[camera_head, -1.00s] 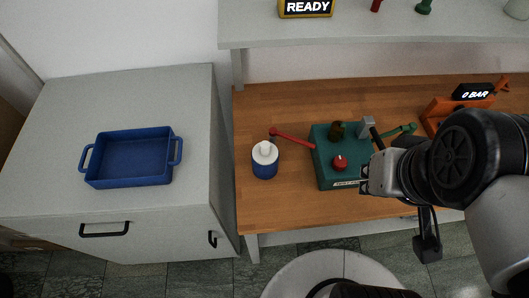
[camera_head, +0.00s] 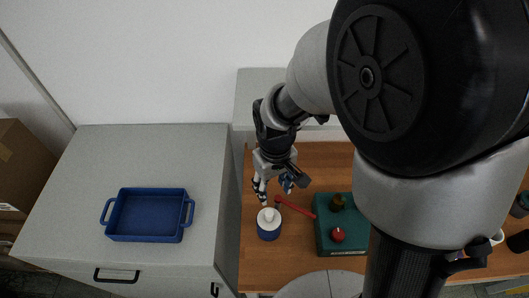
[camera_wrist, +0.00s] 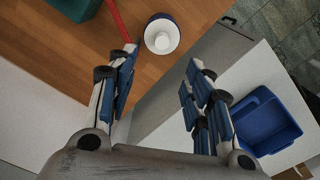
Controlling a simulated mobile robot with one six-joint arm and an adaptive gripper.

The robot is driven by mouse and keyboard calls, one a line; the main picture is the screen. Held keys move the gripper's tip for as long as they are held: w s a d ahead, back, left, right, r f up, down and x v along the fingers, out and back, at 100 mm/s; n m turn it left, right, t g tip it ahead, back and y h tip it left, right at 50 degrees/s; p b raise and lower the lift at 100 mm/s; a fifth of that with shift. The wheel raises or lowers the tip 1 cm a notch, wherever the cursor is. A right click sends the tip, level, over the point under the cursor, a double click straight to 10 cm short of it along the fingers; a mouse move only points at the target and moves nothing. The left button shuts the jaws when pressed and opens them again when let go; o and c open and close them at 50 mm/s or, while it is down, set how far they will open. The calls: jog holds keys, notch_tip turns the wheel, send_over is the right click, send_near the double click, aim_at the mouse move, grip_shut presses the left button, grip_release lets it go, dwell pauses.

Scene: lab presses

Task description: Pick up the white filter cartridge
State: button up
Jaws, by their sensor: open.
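A white piece with a round knob, which looks like the filter cartridge (camera_head: 269,214), sits upright in a round blue holder (camera_head: 269,233) on the wooden bench. In the wrist view the white cartridge (camera_wrist: 158,41) shows from above, beyond the fingertips. How deep it goes into the holder is hidden. My gripper (camera_head: 273,190) is open and empty, just behind and above the cartridge in the head view. In the wrist view my gripper (camera_wrist: 160,68) has its fingers spread, apart from the cartridge.
A red lever (camera_head: 296,208) reaches from the teal press (camera_head: 340,238) close to the holder's right. A blue tray (camera_head: 148,237) stands on the grey cabinet (camera_head: 70,190) at left. A pale shelf (camera_head: 262,88) is behind my arm. My arm hides the bench's right part.

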jog(key=b, duration=0.2)
send_over(269, 212)
jog(key=f, duration=0.7)
jog(key=d+f, duration=0.1)
jog(key=f, duration=0.2)
jog(key=shift+s+f, duration=0.2)
jog(key=shift+s, duration=0.05)
jog(key=shift+w+a+f+b, duration=0.1)
jog(key=shift+a+f+b, duration=0.05)
jog(key=shift+f, duration=0.85)
jog(key=shift+w+a+f+b, duration=0.1)
jog(key=shift+a+f, duration=0.05)
jog(key=shift+f, duration=0.8)
jog(key=shift+a+f+b, duration=0.15)
jog(key=shift+f, duration=0.85)
grip_shut()
